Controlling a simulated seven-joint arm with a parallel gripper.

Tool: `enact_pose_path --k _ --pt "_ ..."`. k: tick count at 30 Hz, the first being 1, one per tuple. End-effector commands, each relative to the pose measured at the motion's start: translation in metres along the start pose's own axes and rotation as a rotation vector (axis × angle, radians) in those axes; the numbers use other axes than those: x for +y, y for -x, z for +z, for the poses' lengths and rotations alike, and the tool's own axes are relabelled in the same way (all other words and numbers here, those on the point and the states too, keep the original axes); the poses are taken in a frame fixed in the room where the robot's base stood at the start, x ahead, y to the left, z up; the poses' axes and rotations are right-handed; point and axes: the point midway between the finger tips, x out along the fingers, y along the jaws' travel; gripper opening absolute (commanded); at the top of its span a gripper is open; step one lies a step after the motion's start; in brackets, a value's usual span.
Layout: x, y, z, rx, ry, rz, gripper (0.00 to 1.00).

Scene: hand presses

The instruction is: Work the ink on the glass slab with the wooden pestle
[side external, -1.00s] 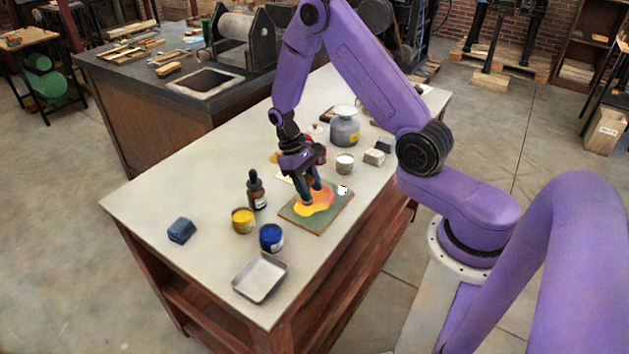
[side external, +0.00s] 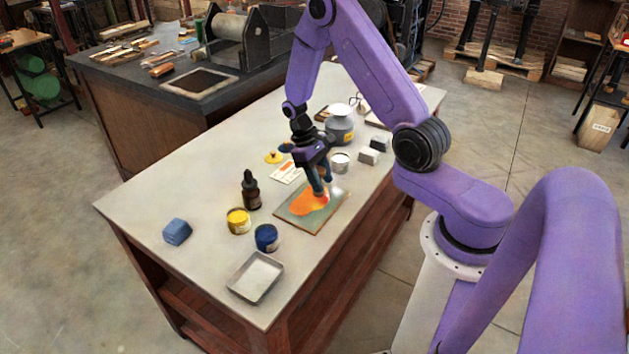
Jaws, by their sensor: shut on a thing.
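The glass slab (side external: 318,222) lies flat near the right edge of the pale tabletop. A patch of ink (side external: 303,203), mostly orange with a redder spot at its right, is spread on it. My gripper (side external: 321,192) points down over the right part of the ink, with its dark fingers shut on the wooden pestle. The pestle is almost wholly hidden between the fingers. I cannot see clearly whether its lower end touches the glass.
A dropper bottle (side external: 251,191), yellow ink pot (side external: 238,221), blue ink pot (side external: 266,238) and metal tray (side external: 256,277) stand left and front of the slab. A grey jar (side external: 340,127) and small tin (side external: 340,163) stand behind. The left tabletop is mostly clear around a blue block (side external: 177,231).

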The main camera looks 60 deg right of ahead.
Motion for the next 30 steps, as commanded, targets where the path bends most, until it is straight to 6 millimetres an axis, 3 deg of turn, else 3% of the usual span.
enact_pose_path --k 2,21,23,26,30 --pt "-0.002 -0.003 0.007 -0.004 0.002 0.0 0.0" --pt "-0.062 -0.002 0.008 -0.002 0.004 0.001 0.0" --pt "-0.062 0.001 0.009 0.0 0.001 0.001 0.0" --pt "-0.061 0.022 0.017 0.006 0.001 0.0 0.0" --pt "-0.061 0.031 0.021 0.001 0.002 0.0 0.0"
